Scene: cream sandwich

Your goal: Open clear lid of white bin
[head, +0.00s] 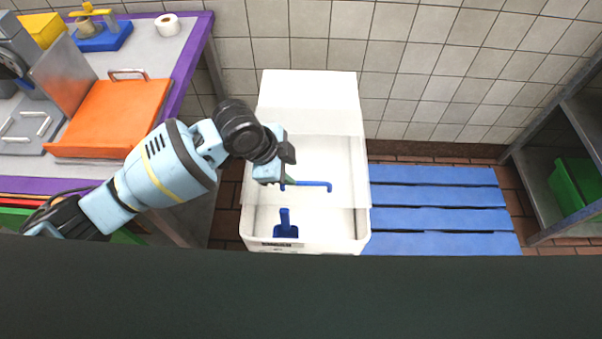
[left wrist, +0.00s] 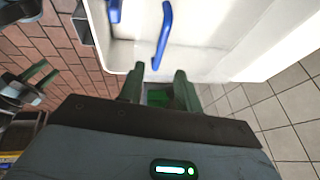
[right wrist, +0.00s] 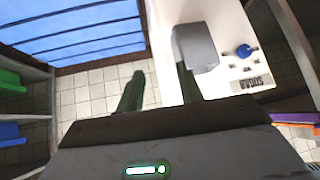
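The white bin (head: 361,215) stands on the floor against the tiled wall, with a solid white top section at its back. A blue bar handle (head: 312,185) lies across its front part, and a blue scoop-like piece (head: 285,224) shows lower down. The clear lid is hard to make out, and I cannot tell its position. My left gripper (head: 286,178) is over the bin by the bar's left end. In the left wrist view its fingers (left wrist: 157,82) are apart and empty, with the bar (left wrist: 163,36) beyond. My right gripper (right wrist: 160,72) is open and empty by the bin's outer wall (right wrist: 235,30).
A grey box (right wrist: 196,47) sits by the bin wall at the right gripper's finger. A blue slatted platform (head: 440,210) lies right of the bin. A purple-edged table (head: 205,45) with an orange board (head: 115,115) stands left. A shelf with a green crate (head: 575,187) is far right.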

